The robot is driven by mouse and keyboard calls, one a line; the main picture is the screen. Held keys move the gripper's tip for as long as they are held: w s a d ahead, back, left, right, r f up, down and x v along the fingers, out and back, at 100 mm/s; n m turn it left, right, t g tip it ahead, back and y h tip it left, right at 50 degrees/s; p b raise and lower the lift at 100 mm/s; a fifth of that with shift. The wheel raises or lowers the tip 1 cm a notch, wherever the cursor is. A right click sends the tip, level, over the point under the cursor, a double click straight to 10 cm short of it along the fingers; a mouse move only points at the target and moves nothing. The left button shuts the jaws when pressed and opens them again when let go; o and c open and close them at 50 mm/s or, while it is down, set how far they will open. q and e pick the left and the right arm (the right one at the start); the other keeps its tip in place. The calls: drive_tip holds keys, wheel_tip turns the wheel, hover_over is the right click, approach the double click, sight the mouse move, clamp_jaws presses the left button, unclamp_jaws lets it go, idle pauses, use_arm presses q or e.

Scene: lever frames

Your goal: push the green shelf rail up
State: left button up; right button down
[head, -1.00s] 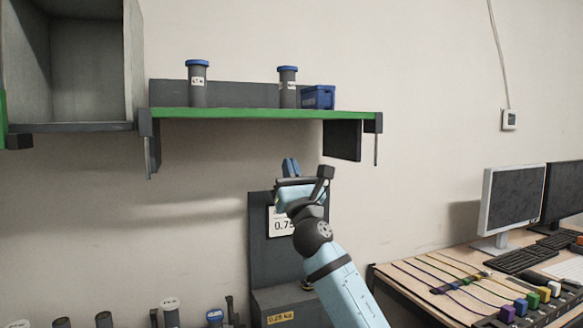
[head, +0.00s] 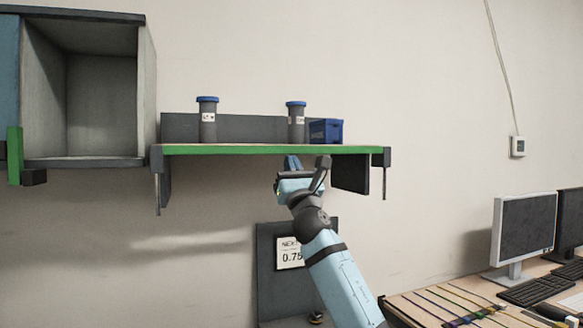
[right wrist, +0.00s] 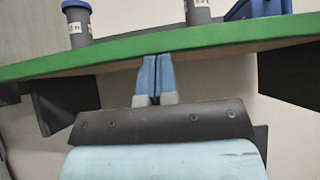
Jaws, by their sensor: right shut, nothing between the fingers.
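The green shelf rail (head: 240,149) is the front edge of a wall shelf and runs across the middle of the head view. It also crosses the right wrist view (right wrist: 110,58), tilted in the picture. My right gripper (head: 292,160) is shut and empty. Its blue fingers (right wrist: 157,62) point up, with their tips at the rail's lower edge in the right wrist view. The tips look touching or very close; I cannot tell which. My left gripper is not in view.
Two grey canisters with blue lids (head: 207,120) (head: 296,122) and a blue bin (head: 326,131) stand on the shelf. An open grey cabinet (head: 100,100) is at the left. A grey panel with a label (head: 272,270) stands below. A desk with monitors (head: 525,235) is at the right.

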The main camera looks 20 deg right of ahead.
use_arm(q)
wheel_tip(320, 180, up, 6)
drive_tip(key=p, duration=0.6)
drive_tip(key=shift+p, duration=0.35)
use_arm(e)
wheel_tip(320, 180, up, 8)
drive_tip(key=shift+r, duration=0.2)
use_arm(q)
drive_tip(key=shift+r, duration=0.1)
use_arm(e)
drive_tip(key=shift+d, duration=0.1)
